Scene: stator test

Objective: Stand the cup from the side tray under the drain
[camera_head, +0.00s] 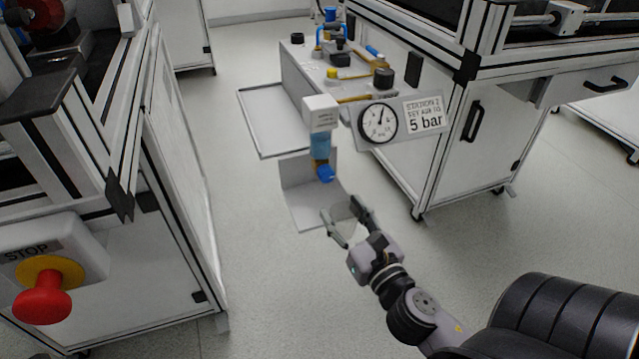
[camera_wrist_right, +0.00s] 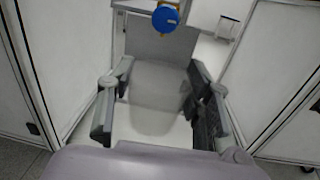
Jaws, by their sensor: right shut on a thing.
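My right gripper (camera_head: 342,211) is shut on a pale, see-through cup (camera_head: 347,213). In the right wrist view the cup (camera_wrist_right: 156,88) sits between the two fingers and is faint against the grey behind it. The drain is the blue knob (camera_head: 325,173) under a blue filter bowl; in the wrist view the knob (camera_wrist_right: 166,17) is ahead of the gripper, at the top. A grey bracket shelf (camera_head: 305,212) lies below the drain. The cup is at the shelf's near right side, apart from the drain; its height over the shelf is unclear. My left gripper is not in view.
The side tray (camera_head: 268,152) beside the cart looks empty. A pressure gauge (camera_head: 378,123) and a "5 bar" sign (camera_head: 424,117) stick out above the gripper. A white cabinet (camera_head: 440,165) stands close on the right. A red stop button (camera_head: 42,297) is at lower left.

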